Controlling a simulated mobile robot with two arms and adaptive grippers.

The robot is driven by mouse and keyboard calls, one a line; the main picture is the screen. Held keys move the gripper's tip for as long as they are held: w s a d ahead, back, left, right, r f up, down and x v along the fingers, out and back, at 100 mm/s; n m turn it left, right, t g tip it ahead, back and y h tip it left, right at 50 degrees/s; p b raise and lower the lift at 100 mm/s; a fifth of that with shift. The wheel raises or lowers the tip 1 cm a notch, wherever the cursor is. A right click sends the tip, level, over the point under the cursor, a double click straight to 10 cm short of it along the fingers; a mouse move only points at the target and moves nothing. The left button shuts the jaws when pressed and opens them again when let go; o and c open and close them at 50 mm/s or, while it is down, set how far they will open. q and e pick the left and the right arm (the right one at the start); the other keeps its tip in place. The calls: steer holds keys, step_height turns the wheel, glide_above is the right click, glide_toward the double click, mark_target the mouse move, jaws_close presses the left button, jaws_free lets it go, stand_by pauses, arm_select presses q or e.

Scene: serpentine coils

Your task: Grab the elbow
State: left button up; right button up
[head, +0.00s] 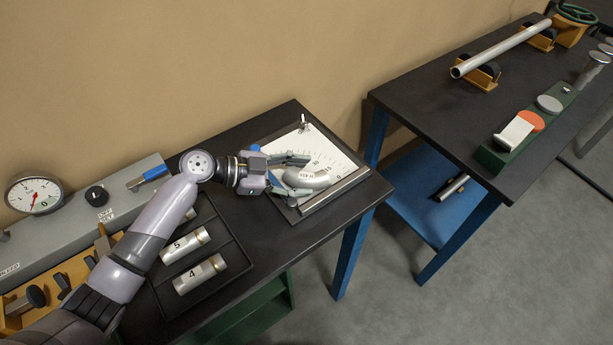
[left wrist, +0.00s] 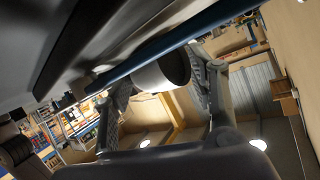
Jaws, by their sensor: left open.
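The elbow (head: 312,179), a short curved silver pipe with dark lettering, lies on a white sheet with a printed angle scale (head: 328,155), on the dark table. My left gripper (head: 291,173) reaches in from the left, its fingers open at the elbow's left end. In the left wrist view, the open end of the elbow (left wrist: 163,73) shows between the two spread fingers. Some gap shows beside the fingers, and I cannot tell whether either one touches it. My right gripper is in neither view.
A metal bar (head: 335,190) runs along the sheet's near edge, and a small upright clamp (head: 303,122) stands at its back corner. A dark tray (head: 215,262) with numbered silver tubes lies left of it. A gauge (head: 34,193) stands far left. A second table (head: 440,110) is at right.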

arm_select(q)
steer(key=shift+x, duration=0.85)
steer(key=c, duration=1.1)
